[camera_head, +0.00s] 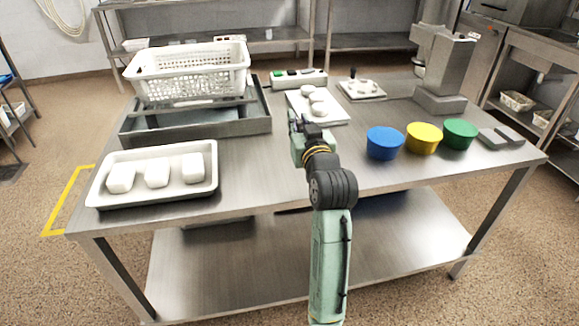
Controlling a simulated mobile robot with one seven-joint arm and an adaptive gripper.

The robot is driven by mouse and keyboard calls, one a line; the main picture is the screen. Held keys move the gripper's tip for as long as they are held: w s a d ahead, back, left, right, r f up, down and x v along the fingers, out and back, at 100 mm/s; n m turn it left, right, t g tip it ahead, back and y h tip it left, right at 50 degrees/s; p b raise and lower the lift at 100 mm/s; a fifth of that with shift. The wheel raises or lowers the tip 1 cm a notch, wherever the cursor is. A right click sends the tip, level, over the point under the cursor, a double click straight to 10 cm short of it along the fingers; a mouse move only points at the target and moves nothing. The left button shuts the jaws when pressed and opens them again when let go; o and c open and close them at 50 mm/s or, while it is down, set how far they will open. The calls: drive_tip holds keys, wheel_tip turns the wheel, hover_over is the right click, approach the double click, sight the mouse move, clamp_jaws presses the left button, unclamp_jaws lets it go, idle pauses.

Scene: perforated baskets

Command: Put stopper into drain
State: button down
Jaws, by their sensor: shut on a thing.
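My arm reaches up over the front of the steel table, and my gripper (296,120) is over the table just left of a white board (338,116). The gripper is small in view and partly covered by my own wrist. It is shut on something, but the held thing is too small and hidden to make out. White round pieces (318,99) lie on the board beside the gripper; I cannot tell whether one is a stopper. A grey basin (196,124) stands left of the gripper, with a white perforated basket (190,76) over it. No drain opening is clearly visible.
A white tray (205,178) with three white blocks is at front left. Blue (384,143), yellow (423,138) and green (460,134) bowls stand right of my arm. A grey machine (443,75) is at back right. The table's front middle is bare.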

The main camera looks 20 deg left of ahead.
drive_tip(key=shift+s+d+f+b, duration=0.1)
drive_tip(key=shift+f+b, duration=0.2)
drive_tip(key=shift+f, duration=0.1)
drive_tip(key=shift+s+d+f+b, duration=0.1)
drive_tip(key=shift+f+b, duration=0.15)
drive_tip(key=shift+f, duration=0.15)
wheel_tip(320, 180, down, 10)
drive_tip(key=shift+w+a+r+p, duration=0.1)
drive_tip(key=shift+p, duration=0.2)
drive_tip(key=shift+f, duration=0.25)
drive_tip(key=c, duration=1.5)
unclamp_jaws()
drive_tip(key=shift+c, duration=0.2)
drive_tip(key=shift+r, duration=0.1)
drive_tip(key=b+v, duration=0.2)
drive_tip(key=v, duration=1)
drive_tip(key=shift+b, duration=0.3)
